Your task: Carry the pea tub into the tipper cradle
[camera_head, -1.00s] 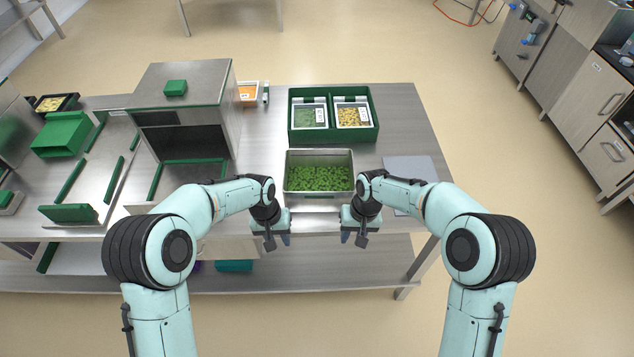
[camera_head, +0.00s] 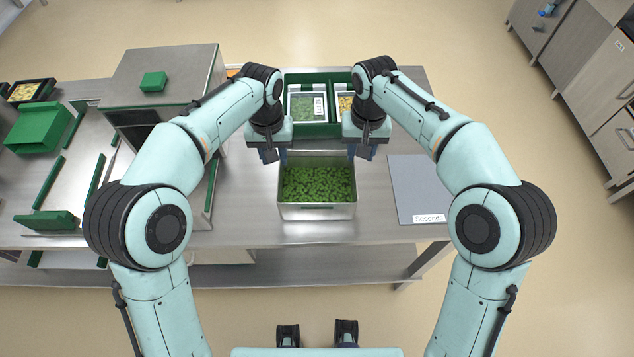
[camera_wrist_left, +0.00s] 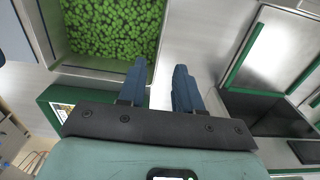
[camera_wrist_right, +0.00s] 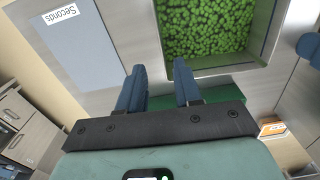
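The pea tub (camera_head: 317,212) is a steel rectangular tub of green peas on the table in front of me. My left gripper (camera_head: 270,155) is at its far left corner and my right gripper (camera_head: 364,155) at its far right corner. In the left wrist view the tub (camera_wrist_left: 108,66) lies beside the open, empty left fingers (camera_wrist_left: 160,72). In the right wrist view it (camera_wrist_right: 210,66) lies beside the open, empty right fingers (camera_wrist_right: 160,70). I cannot tell for sure which green-edged fixture on the left is the tipper cradle.
A green crate (camera_head: 318,130) with packed trays stands just behind the tub, partly hidden by my arms. A grey mat marked Seconds (camera_head: 420,185) lies right. A steel housing (camera_head: 190,70), a green bin (camera_head: 40,128) and a green block (camera_head: 47,221) are on the left.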

